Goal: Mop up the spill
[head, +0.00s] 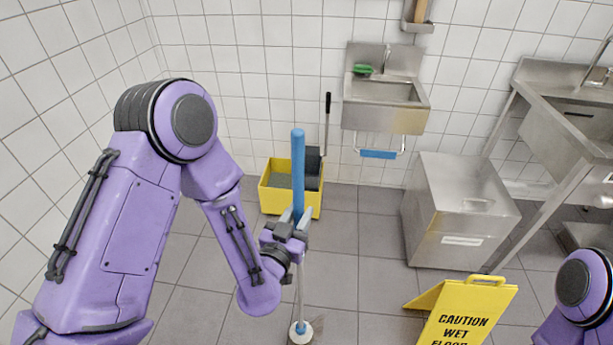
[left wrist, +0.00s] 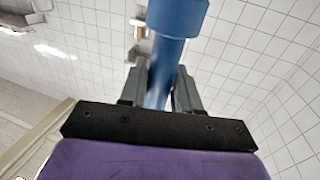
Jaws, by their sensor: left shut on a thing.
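A mop with a blue handle grip (head: 298,165) stands about upright in the middle of the head view. My left gripper (head: 290,222) is shut on the mop's handle, below the top of the blue grip. The left wrist view shows the blue handle (left wrist: 177,25) between the two fingers (left wrist: 160,90). The mop's head (head: 300,331) is at the bottom of the head view, low by the floor; I cannot tell whether it touches. No spill can be made out on the visible floor. Only part of my right arm shows at the lower right; its gripper is not visible.
A yellow mop bucket (head: 268,200) with a dark wringer stands behind the mop. A yellow wet-floor sign (head: 466,312) stands at the lower right. A steel bin (head: 458,212), a wall sink (head: 385,105) and a steel counter (head: 570,125) line the back and right. Grey floor lies between.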

